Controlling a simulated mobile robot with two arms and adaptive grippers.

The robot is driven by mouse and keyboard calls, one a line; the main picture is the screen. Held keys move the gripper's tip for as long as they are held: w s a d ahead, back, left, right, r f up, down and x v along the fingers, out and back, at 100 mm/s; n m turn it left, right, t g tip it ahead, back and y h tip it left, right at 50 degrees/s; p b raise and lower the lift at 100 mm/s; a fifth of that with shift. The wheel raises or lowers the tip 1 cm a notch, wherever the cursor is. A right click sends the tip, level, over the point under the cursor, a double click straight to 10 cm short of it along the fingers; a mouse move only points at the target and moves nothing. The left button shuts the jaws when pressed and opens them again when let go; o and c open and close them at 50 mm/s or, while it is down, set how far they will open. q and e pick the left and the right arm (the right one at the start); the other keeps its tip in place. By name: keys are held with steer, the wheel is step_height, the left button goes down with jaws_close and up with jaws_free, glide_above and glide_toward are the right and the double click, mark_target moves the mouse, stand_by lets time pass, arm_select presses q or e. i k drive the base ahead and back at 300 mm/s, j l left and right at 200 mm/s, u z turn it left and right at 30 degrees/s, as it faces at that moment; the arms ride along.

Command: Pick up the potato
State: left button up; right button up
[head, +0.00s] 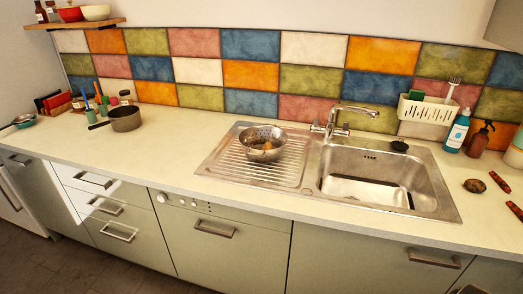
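A metal colander (251,153) stands on the ribbed drainboard left of the sink basin. A small orange-brown thing (267,146) shows inside it; it may be the potato, but it is too small to tell. A dark brown roundish thing (474,186) lies on the counter right of the sink; I cannot tell whether it is a potato.
The sink basin (372,190) is empty, with a faucet (331,123) behind it. A saucepan (125,118) stands at the left. The counter between saucepan and drainboard is clear.

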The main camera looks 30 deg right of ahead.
mark_target(476, 185)
steer(key=z, duration=2.55)
steer(key=i+u, duration=0.35)
steer(key=i, duration=0.2)
steer(key=i+l+u, duration=0.3)
steer(key=i, duration=0.25)
